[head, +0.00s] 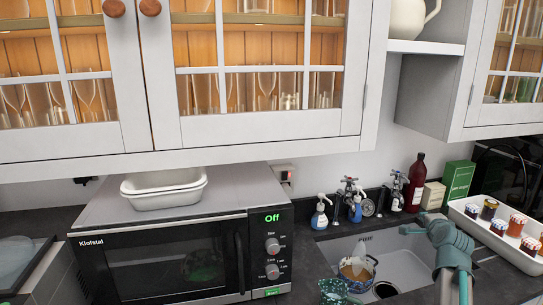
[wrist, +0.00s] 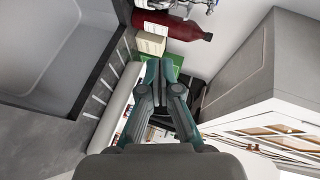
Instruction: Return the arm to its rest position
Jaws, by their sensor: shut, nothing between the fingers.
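My gripper (wrist: 160,68) is in the middle of the wrist view, its teal-grey fingers together with nothing between them. Beyond its tips is a green box (wrist: 172,66), with a cream block (wrist: 151,43) and a dark red bottle (wrist: 175,27) lying across the picture. In the head view my teal arm (head: 452,245) rises at the lower right, in front of the sink; I cannot make out the fingers there. The glazed cabinet (head: 260,135) hangs above the counter with its left doors shut and several glasses behind the panes.
A microwave (head: 170,258) with white dishes (head: 163,190) on top stands left of the sink (head: 400,262). A pot (head: 357,272) sits in the sink. A white tray (head: 515,262) of jars is right of my arm. Soap bottles and a tap (head: 349,190) line the back.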

